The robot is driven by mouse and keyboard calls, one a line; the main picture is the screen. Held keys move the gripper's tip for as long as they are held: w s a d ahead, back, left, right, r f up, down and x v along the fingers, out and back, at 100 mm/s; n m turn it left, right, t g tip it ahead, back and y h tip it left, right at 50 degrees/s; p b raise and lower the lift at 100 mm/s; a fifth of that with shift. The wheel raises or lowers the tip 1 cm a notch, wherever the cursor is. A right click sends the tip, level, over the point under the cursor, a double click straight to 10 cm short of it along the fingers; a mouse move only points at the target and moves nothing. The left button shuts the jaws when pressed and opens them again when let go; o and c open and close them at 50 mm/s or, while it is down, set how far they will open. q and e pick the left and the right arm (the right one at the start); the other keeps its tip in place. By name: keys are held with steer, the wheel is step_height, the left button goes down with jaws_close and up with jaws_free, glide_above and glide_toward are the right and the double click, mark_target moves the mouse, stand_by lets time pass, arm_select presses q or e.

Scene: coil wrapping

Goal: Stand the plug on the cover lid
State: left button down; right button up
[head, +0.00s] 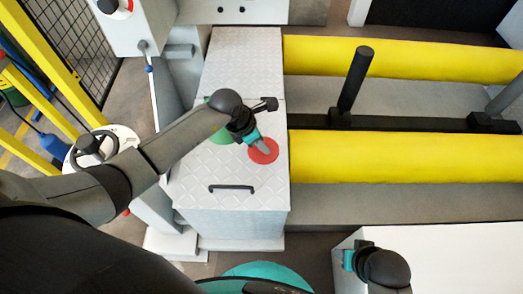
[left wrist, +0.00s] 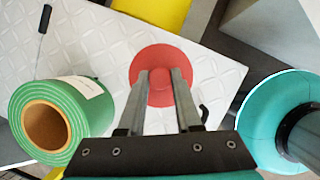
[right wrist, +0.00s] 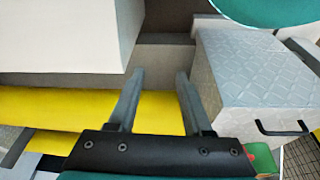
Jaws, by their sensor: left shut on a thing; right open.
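The plug (head: 265,155) is a red disc with a short knob. My left gripper (head: 260,143) is shut on its knob, with the disc below the fingers. The cover lid (head: 225,175) is a pale diamond-plate top with a black handle (head: 232,188). The plug is over the lid's right side; I cannot tell whether its disc touches the plate. In the left wrist view the disc (left wrist: 160,55) looks flat to the plate, the fingers on either side of the knob. My right gripper (right wrist: 160,78) is open and empty, away from the lid.
A green roll (left wrist: 62,112) with a cardboard core is on the plate near the plug, mostly hidden behind my left arm in the head view. Yellow rollers (head: 400,157) and a black post (head: 355,80) lie to the right. A white block (head: 440,255) is at lower right.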

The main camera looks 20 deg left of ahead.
arm_select(q)
step_height(320, 180, down, 3)
steer(key=shift+r+b, duration=0.2)
steer(key=shift+b, duration=0.4)
steer(key=shift+f, duration=0.45)
arm_select(e)
steer(key=shift+w+r+t, duration=0.15)
steer(key=shift+w+r, duration=0.1)
steer(key=shift+r, duration=0.65)
steer(key=shift+w+r+t, duration=0.15)
steer(key=shift+w+r, duration=0.05)
steer(key=shift+r, duration=0.7)
arm_select(q)
steer(key=shift+f+b, duration=0.15)
steer(key=shift+b, duration=0.15)
arm_select(e)
steer(key=shift+r, duration=0.1)
arm_select(q)
steer(key=c, duration=0.6)
jaws_free()
arm_select(e)
steer(key=shift+r, duration=0.15)
